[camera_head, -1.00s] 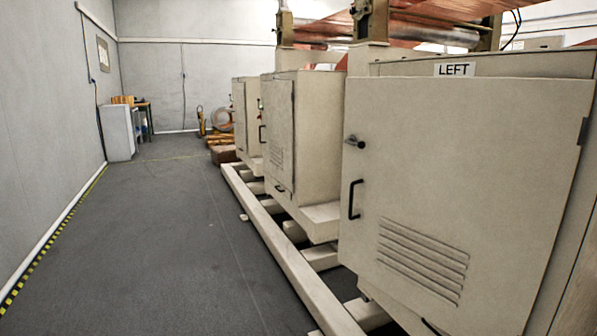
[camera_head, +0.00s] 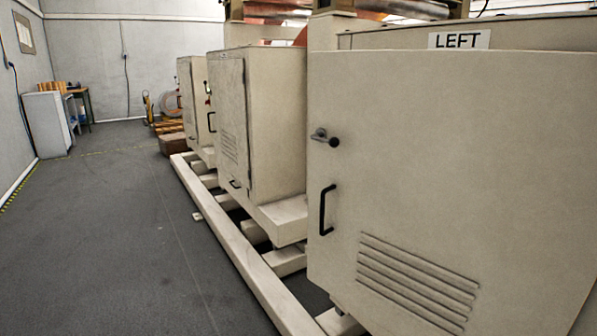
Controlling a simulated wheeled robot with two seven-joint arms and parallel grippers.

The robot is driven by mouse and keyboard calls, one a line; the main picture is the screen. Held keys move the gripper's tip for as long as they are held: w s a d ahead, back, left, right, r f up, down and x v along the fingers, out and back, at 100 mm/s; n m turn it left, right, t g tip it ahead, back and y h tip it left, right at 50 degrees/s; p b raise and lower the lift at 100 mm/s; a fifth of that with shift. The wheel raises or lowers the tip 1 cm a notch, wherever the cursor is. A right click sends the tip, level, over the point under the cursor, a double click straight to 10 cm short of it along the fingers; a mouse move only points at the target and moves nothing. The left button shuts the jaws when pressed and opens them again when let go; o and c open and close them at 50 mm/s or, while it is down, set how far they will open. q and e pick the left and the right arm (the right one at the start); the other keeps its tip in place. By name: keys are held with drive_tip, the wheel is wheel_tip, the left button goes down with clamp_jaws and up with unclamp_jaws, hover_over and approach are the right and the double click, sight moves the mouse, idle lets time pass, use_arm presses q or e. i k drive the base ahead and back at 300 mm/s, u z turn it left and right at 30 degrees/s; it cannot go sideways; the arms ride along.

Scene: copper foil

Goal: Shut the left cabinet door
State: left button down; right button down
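The left cabinet door (camera_head: 430,165) is a large cream panel that fills the right side of the view. It has a round dark knob or latch (camera_head: 325,137) near its upper left edge, a black handle (camera_head: 327,210) below that, and vent slots (camera_head: 415,280) low down. A white "LEFT" label (camera_head: 459,40) is on the cabinet body (camera_head: 385,40) above the door. The door's top edge appears to stand out in front of the cabinet body, but I cannot tell how wide any gap is. Neither of my grippers is in view.
More cream cabinets (camera_head: 275,120) stand in a row to the left and farther back. A low cream rail (camera_head: 230,245) runs along the floor in front of them. The grey floor (camera_head: 100,250) at left is clear. A white cabinet (camera_head: 47,123) stands by the far left wall.

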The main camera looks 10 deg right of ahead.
sight(456, 195)
drive_tip(key=z, duration=0.55)
drive_tip(key=i, duration=0.85)
drive_tip(key=z, duration=0.8)
